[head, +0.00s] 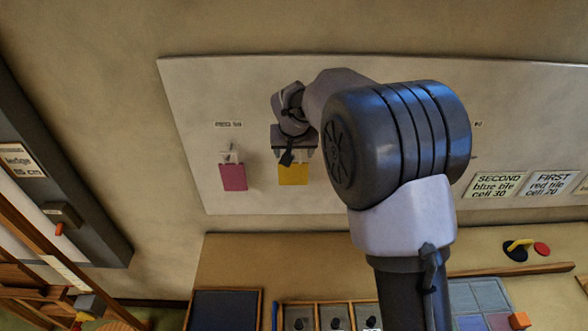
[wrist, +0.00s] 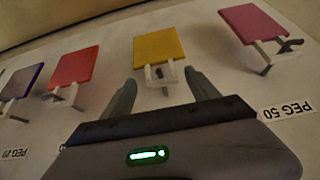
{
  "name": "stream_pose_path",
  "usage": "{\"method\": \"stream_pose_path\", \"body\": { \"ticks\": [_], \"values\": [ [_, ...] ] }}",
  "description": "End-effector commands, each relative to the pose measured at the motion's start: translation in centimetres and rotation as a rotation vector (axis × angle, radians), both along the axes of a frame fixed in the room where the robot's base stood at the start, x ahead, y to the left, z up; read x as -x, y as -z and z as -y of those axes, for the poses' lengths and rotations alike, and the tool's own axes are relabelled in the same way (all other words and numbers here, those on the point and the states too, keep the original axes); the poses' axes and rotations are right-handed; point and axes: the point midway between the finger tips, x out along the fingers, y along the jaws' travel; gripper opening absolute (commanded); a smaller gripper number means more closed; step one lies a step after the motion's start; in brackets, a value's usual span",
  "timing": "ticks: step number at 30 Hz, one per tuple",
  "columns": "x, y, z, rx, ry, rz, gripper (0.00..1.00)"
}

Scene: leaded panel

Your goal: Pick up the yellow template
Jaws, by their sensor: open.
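The yellow template (head: 293,175) hangs on the white wall board, just below my gripper (head: 293,155) in the head view. In the wrist view the yellow template (wrist: 159,45) is a flat square with a pale bracket-like piece at its near edge. My gripper (wrist: 160,90) is open, its two dark fingers on either side of that pale piece. The fingers look apart from it, and nothing is held. In the head view my arm hides part of the board around the gripper.
A magenta template (head: 233,177) hangs left of the yellow one; it also shows in the wrist view (wrist: 252,24). A red template (wrist: 74,66) and a purple one (wrist: 20,81) hang on the other side. Below the board is a bench with a wooden divided tray (head: 315,306).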

Motion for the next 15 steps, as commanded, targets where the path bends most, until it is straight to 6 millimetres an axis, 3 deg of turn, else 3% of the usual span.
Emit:
{"method": "stream_pose_path", "body": {
  "ticks": [3,9,15],
  "values": [
    [-0.76,1.14,0.05,0.0,0.001,0.0,0.69],
    [-0.85,1.32,0.05,-0.001,0.001,0.001,0.69],
    [-0.83,1.31,0.05,-0.001,0.001,0.001,0.32]
  ]
}}
